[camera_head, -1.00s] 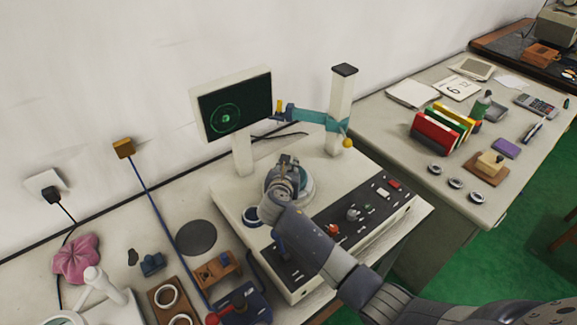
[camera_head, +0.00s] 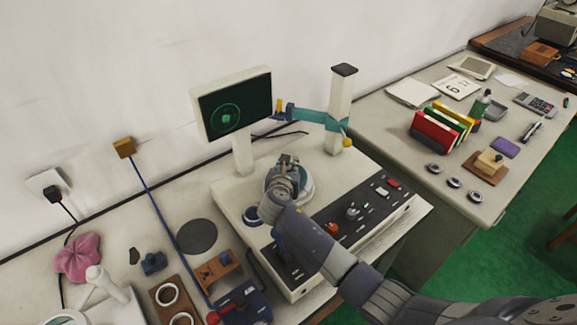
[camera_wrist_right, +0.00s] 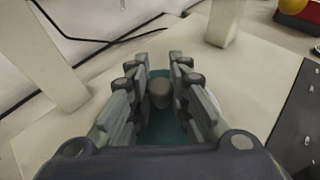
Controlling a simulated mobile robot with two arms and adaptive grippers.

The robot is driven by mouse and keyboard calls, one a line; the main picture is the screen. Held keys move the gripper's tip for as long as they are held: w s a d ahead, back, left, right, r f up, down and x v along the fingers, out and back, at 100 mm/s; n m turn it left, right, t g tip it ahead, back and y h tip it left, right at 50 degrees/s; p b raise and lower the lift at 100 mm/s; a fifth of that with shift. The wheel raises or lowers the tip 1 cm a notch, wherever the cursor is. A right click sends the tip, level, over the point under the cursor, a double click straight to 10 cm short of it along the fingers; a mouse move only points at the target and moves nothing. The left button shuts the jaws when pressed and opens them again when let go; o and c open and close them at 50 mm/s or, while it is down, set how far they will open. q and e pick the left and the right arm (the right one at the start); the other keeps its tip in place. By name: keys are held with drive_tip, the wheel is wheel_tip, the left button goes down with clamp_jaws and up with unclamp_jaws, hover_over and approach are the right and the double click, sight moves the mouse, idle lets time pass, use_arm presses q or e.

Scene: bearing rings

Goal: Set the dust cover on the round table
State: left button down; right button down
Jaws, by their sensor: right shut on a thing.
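The dust cover looks like a teal disc with a grey knob; the knob (camera_wrist_right: 160,93) shows between my right fingers in the right wrist view. My right gripper (camera_wrist_right: 160,82) is shut on it. In the head view my right gripper (camera_head: 285,178) is over the round table of the cream instrument, pointing down. A pale, teal-tinted round rim (camera_head: 307,188) shows around the hand. The hand hides most of the cover and the round table, so I cannot tell whether the cover touches the table. My left gripper is not in view.
A monitor (camera_head: 232,103) stands behind the hand and a column (camera_head: 341,105) with a teal probe arm (camera_head: 315,117) stands behind right. The sloped control panel (camera_head: 340,235) lies in front. A dark round mat (camera_head: 197,237) and a wooden ring tray (camera_head: 160,303) lie to the left.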

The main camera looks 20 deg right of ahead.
drive_tip(key=shift+r+p, duration=0.1)
drive_tip(key=shift+p, duration=0.25)
drive_tip(key=c, duration=1.4)
unclamp_jaws()
drive_tip(key=shift+c, duration=0.2)
drive_tip(key=v, duration=1.2)
